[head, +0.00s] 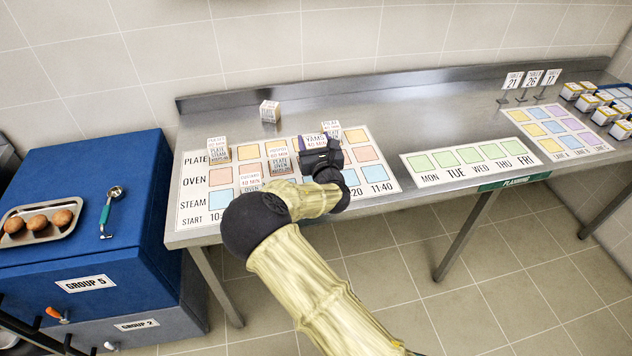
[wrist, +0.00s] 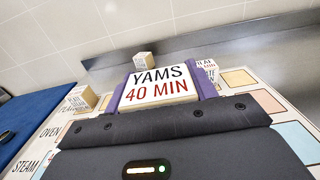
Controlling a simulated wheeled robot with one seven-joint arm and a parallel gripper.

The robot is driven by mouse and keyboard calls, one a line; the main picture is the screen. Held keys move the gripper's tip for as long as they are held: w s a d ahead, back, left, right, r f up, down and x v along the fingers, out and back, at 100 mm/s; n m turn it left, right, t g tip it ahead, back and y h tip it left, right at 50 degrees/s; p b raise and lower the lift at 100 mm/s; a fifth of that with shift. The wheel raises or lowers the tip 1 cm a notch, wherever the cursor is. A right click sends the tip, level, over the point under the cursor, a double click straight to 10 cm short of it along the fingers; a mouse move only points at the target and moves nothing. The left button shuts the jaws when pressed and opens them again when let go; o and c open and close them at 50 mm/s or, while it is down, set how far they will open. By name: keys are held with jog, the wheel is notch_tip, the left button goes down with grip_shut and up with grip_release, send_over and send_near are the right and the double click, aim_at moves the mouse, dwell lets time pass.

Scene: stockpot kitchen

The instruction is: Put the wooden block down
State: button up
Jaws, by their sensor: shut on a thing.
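My gripper (head: 318,156) is shut on a wooden block (head: 315,141) labelled "YAMS 40 MIN". The wrist view shows the same block (wrist: 158,86) between the two purple fingers, label facing the camera. The block is over the planning chart (head: 359,137) with rows PLATE, OVEN and STEAM, near its upper right part. I cannot tell whether the block touches the chart or hangs just above it. My gripper and forearm hide part of the chart's middle columns.
Other labelled blocks stand on the chart: one at left (head: 218,149), one in the middle (head: 279,157), one lower (head: 250,183), and one (head: 331,128) just behind the held block. Another block (head: 269,111) stands on bare steel behind. The weekday strip (head: 470,160) lies right of the chart.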

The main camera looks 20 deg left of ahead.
jog(key=shift+s+f, duration=0.1)
jog(key=shift+f, duration=0.3)
notch_tip(320, 180, down, 5)
jog(key=shift+f+p, duration=0.15)
jog(key=shift+p, duration=0.4)
jog(key=shift+f, duration=0.1)
notch_tip(320, 180, down, 3)
jog(key=shift+p, duration=0.3)
jog(key=shift+f, duration=0.3)
jog(key=shift+f, duration=0.15)
jog(key=o, duration=1.1)
jog(key=shift+c, duration=0.2)
